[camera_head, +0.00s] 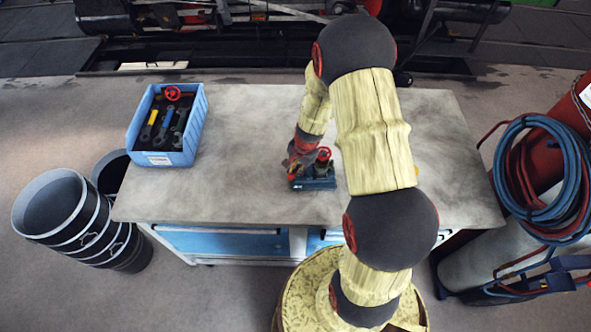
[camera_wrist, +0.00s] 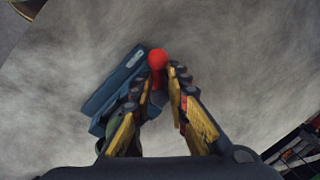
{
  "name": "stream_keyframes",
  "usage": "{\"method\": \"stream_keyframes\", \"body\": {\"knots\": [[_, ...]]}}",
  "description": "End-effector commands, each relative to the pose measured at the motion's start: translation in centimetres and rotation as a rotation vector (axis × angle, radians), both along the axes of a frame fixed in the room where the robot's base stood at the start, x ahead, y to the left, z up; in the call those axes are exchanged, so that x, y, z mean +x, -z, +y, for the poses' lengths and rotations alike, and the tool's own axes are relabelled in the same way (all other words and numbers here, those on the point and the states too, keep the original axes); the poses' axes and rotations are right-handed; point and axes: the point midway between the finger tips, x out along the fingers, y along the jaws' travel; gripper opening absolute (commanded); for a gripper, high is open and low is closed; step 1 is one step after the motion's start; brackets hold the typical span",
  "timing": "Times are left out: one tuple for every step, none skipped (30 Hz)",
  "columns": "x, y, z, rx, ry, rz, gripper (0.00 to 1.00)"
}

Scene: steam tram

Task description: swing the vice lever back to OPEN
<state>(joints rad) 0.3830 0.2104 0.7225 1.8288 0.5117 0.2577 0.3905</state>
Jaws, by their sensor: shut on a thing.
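The vice (camera_head: 322,182) is a small dark teal block on the grey workbench, near its front middle. In the wrist view the vice (camera_wrist: 113,82) lies to the left of and partly behind my gripper. The lever's red ball knob (camera_wrist: 157,59) shows between the fingertips. My gripper (camera_wrist: 159,78) is shut on the lever, with one yellow-and-dark finger on each side of it. In the head view my gripper (camera_head: 299,160) is at the vice's left side. A red round part (camera_head: 323,154) shows on top of the vice. The lever's shaft and the OPEN mark are hidden.
A blue crate (camera_head: 196,131) with several tools and a red handwheel stands at the bench's left. The workbench (camera_head: 245,130) is otherwise mostly clear. Black buckets (camera_head: 60,205) stand at the left on the floor. Coiled blue and red hoses (camera_head: 540,180) hang at the right.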

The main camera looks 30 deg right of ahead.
Motion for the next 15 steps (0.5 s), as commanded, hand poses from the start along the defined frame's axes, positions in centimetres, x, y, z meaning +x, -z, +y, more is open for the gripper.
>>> {"method": "stream_keyframes", "body": {"knots": [[-0.42, 0.25, 0.07, 0.003, 0.000, 0.007, 0.18], [-0.43, 0.25, 0.06, 0.003, -0.001, 0.008, 0.20], [-0.42, 0.25, 0.07, 0.003, -0.001, 0.007, 0.22], [-0.41, 0.25, 0.07, 0.003, -0.001, 0.007, 0.23], [-0.39, 0.24, 0.07, 0.003, -0.001, 0.007, 0.25], [-0.37, 0.23, 0.08, 0.003, -0.001, 0.007, 0.28], [-0.35, 0.22, 0.08, 0.002, -0.001, 0.007, 0.29], [-0.33, 0.20, 0.07, 0.002, -0.001, 0.006, 0.31], [-0.29, 0.18, 0.06, 0.002, -0.001, 0.006, 0.31], [-0.27, 0.17, 0.06, 0.002, -0.001, 0.005, 0.31], [-0.25, 0.16, 0.06, 0.002, -0.001, 0.005, 0.31], [-0.23, 0.15, 0.05, 0.002, -0.001, 0.005, 0.31], [-0.22, 0.14, 0.04, 0.002, -0.001, 0.004, 0.31], [-0.20, 0.13, 0.05, 0.001, 0.000, 0.003, 0.31], [-0.19, 0.12, 0.04, 0.001, 0.000, 0.003, 0.31]]}}
